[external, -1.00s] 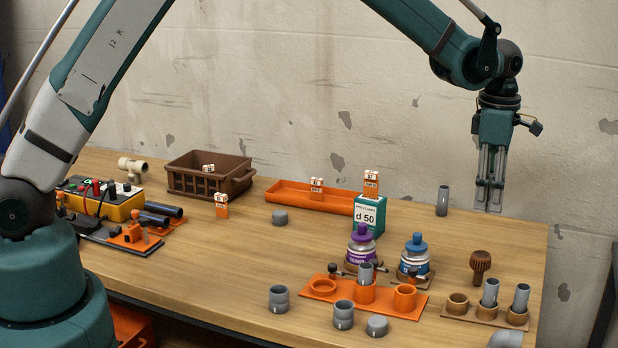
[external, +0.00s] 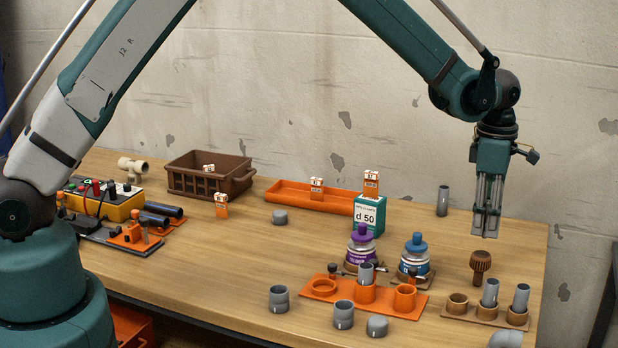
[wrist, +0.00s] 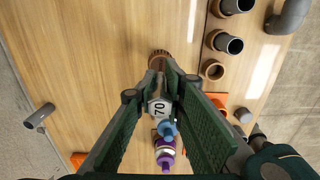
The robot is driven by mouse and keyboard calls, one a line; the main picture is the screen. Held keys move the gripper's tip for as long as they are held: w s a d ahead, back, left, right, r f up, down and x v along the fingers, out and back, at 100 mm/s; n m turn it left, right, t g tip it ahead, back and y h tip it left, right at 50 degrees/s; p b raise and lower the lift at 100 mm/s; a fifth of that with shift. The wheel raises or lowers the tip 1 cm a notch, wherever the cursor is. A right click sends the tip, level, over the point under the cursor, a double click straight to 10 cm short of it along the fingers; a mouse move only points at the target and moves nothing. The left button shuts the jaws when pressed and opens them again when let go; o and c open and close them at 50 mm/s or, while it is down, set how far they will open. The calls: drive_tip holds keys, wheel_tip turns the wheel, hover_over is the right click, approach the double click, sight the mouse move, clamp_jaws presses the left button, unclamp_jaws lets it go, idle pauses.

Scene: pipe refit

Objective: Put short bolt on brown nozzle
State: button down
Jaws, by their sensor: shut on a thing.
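My gripper (external: 486,235) hangs fingers-down over the right part of the table. In the wrist view its fingers (wrist: 161,84) are shut on a small grey piece marked "70" (wrist: 160,107), which I take to be the short bolt. Its full shape is hidden by the fingers. A brown ribbed, knob-like piece (external: 480,262) stands on the table below and in front of my gripper; it looks like the brown nozzle. In the wrist view its ribbed top (wrist: 158,57) shows just beyond the held piece, partly covered. The held piece appears above and apart from it.
A brown rack (external: 457,302) with two grey pipes stands in front. An orange holder (external: 323,288), blue-capped (external: 415,254) and purple-capped (external: 362,248) bottles stand to the left. A grey pipe (external: 443,201) stands behind. The table's right edge is close.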

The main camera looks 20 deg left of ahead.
drive_tip(key=shift+f, duration=0.1)
drive_tip(key=shift+f, duration=1.85)
drive_tip(key=shift+f, duration=0.2)
drive_tip(key=c, duration=2.4)
unclamp_jaws()
drive_tip(key=shift+o, duration=0.2)
drive_tip(key=shift+r, duration=0.2)
wheel_tip(320, 180, up, 12)
drive_tip(key=shift+r, duration=0.1)
drive_tip(key=shift+s, duration=0.1)
